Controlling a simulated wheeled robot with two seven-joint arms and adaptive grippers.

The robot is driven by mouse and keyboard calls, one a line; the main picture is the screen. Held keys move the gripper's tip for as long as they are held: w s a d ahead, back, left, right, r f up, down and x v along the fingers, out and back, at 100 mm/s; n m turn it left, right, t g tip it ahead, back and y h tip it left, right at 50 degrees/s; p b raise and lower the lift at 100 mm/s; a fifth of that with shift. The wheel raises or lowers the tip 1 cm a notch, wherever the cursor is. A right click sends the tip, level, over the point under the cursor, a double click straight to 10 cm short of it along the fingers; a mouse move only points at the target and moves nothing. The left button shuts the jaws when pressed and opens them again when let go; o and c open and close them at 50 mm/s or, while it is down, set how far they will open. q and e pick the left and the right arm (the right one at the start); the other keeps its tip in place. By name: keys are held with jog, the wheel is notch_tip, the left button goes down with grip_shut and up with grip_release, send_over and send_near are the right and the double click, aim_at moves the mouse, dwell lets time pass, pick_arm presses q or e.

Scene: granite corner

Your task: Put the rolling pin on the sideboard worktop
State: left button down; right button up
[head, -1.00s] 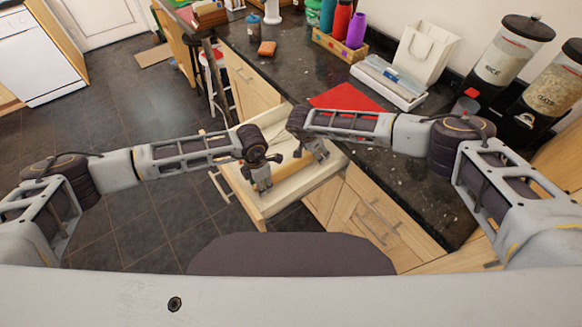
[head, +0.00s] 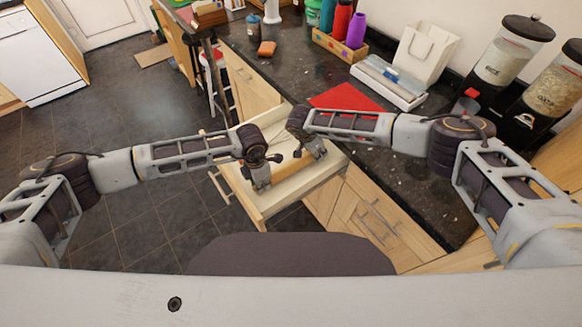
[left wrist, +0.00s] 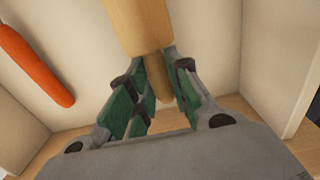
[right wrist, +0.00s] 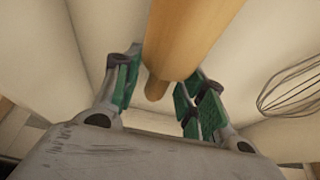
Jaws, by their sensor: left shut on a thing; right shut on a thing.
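The wooden rolling pin (head: 291,174) lies in the open drawer (head: 303,197), mostly hidden by my arms in the head view. My left gripper (head: 263,188) is shut on one handle; the left wrist view shows the pin's thick body (left wrist: 141,25) and its thin handle between the fingers. My right gripper (head: 319,155) is shut on the other handle; the right wrist view shows the body (right wrist: 195,35) and handle end between the fingers. The dark speckled sideboard worktop (head: 408,185) is to the right of and above the drawer.
An orange-red utensil (left wrist: 35,66) and a wire whisk (right wrist: 296,90) lie in the drawer beside the pin. On the worktop are a red mat (head: 345,97), a white box (head: 389,82), a paper bag (head: 422,52) and dispensers (head: 508,55). The worktop's front right part is clear.

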pick_arm(q)
jog(key=shift+r, duration=0.2)
pick_arm(e)
jog(key=shift+r, duration=0.15)
